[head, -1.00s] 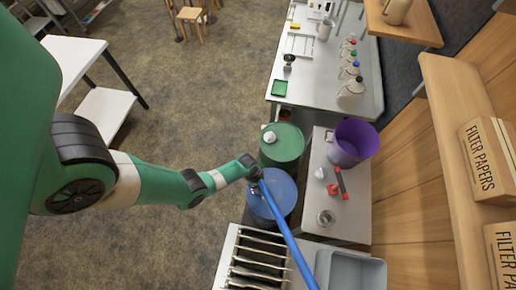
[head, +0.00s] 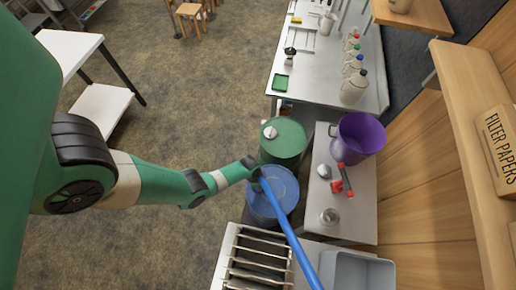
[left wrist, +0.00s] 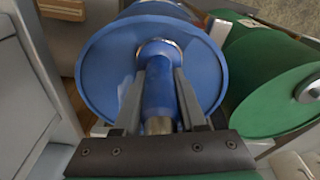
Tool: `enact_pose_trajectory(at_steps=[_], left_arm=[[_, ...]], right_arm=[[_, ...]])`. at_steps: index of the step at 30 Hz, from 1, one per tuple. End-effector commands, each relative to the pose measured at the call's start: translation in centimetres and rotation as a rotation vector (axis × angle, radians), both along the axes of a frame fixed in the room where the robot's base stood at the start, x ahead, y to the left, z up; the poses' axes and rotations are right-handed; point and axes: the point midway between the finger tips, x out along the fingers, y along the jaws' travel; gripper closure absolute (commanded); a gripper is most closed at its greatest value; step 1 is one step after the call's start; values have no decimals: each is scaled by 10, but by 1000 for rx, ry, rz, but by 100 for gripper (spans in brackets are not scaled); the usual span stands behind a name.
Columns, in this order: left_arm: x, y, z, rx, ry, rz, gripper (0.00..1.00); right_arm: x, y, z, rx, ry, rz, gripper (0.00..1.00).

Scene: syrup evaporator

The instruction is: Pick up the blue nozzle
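The blue nozzle (left wrist: 158,92) shows in the left wrist view as a short blue cylinder with a metal tip facing the camera. A blue drum face lies behind it. My left gripper (left wrist: 160,98) has one finger on each side of the nozzle, very close to it; whether both press on it is unclear. In the head view my left gripper (head: 256,174) is at the upper left edge of the blue drum (head: 281,190), and the nozzle cannot be picked out there. My right gripper is not in view.
A long blue bar or hose (head: 290,240) runs from the gripper area to the bottom edge. A green drum (head: 284,142) stands behind the blue one. A rack (head: 258,258) lies in front. Open floor is at left.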

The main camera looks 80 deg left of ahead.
Motion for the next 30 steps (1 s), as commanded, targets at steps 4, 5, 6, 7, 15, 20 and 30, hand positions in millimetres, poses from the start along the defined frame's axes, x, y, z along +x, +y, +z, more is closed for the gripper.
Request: enact_pose_trajectory(at_steps=[4,5,6,7,15,20,30], left_arm=[[0,0,0,0,0,0,91],[0,0,0,0,0,0,96],[0,0,0,0,0,0,100],[0,0,0,0,0,0,100],[0,0,0,1,-1,0,100],[0,0,3,1,-1,0,100],[0,0,58,1,-1,0,100]], right_arm=[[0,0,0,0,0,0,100],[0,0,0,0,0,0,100],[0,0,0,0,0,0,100],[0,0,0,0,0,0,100],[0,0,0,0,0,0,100],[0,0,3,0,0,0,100],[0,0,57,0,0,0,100]])
